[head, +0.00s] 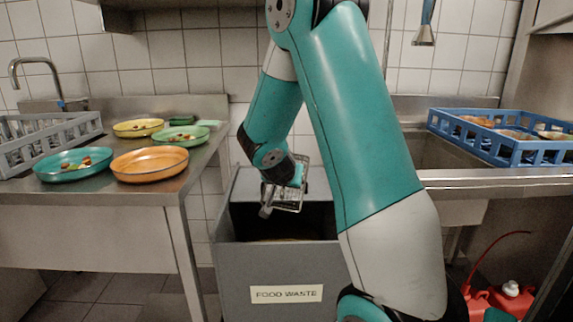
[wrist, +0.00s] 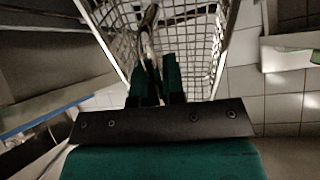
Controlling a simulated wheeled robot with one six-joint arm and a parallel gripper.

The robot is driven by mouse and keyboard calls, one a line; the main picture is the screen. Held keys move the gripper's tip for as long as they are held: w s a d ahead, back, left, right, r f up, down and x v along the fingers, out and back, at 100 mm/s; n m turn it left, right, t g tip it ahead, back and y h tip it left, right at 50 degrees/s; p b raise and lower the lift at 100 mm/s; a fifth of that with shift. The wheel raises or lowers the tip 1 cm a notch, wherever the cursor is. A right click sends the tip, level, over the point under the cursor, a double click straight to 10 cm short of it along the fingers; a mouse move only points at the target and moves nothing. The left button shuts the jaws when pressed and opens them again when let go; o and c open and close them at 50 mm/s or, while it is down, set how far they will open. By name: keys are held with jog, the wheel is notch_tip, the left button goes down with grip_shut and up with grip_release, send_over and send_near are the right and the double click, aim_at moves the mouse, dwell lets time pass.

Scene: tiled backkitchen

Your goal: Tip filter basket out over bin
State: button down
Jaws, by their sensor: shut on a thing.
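The filter basket (wrist: 205,45) is a wire-mesh basket with a thin metal handle. My gripper (wrist: 160,80) is shut on it at the handle, with the basket just beyond the fingertips in the wrist view. In the head view my gripper (head: 283,178) hangs down with the basket (head: 292,200) tilted at its end. The basket is above the mouth of the grey bin (head: 245,265), which bears a FOOD WASTE label, and is apart from its rim. I cannot tell whether anything is in the basket. The bin's inside is mostly dark.
At left, a steel counter (head: 180,190) holds several coloured plates with scraps and a grey rack (head: 45,145). At right, a blue crate (head: 500,150) with dishes stands by a sink. Red containers (head: 500,300) are on the floor at lower right.

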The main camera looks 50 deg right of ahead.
jog(key=g+y+p, duration=0.1)
jog(key=y+p, duration=0.1)
jog(key=p, duration=0.3)
jog(key=d+g+y+p, duration=0.1)
jog(key=g+y+p, duration=0.1)
jog(key=p, duration=0.4)
jog(key=w+g+y+p, duration=0.1)
jog(key=g+y+p, duration=0.1)
jog(key=p, duration=0.3)
jog(key=shift+d+f+n+y+p, duration=0.15)
jog(key=shift+n+y+p, duration=0.15)
jog(key=shift+p, duration=0.1)
jog(key=shift+w+d+f+g+y+p, duration=0.2)
jog(key=shift+f+g+y+p, duration=0.3)
jog(key=shift+g+y+p, duration=0.45)
notch_tip(320, 180, up, 7)
jog(key=p, duration=0.4)
jog(key=shift+f, duration=0.2)
jog(key=shift+a, duration=0.1)
